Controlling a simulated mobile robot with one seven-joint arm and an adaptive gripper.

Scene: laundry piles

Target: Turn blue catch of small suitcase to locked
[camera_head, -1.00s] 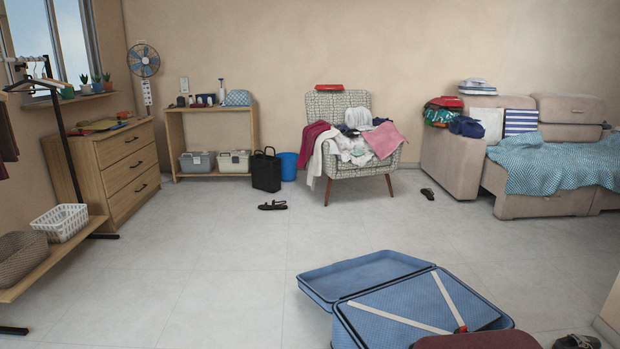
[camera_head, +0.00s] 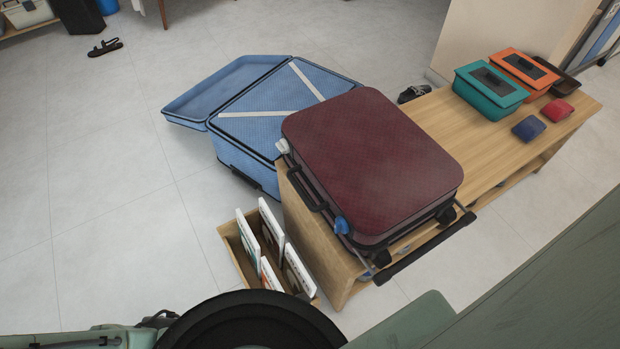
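The small suitcase (camera_head: 372,165) is dark red and lies flat and closed on the near end of a wooden bench. A blue catch (camera_head: 341,226) sits on its front side near the right end of the dark handle (camera_head: 305,190). A whitish catch (camera_head: 283,146) sits near the handle's other end. The blue catch is too small in view to tell which way it is turned. My gripper is not in view; only parts of my own body show along the bottom edge.
An open blue suitcase (camera_head: 226,149) lies on the floor behind the bench (camera_head: 445,125). A wooden rack (camera_head: 232,243) with several magazines stands left of the bench. Teal (camera_head: 490,92) and orange (camera_head: 525,67) boxes sit on the bench's far right.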

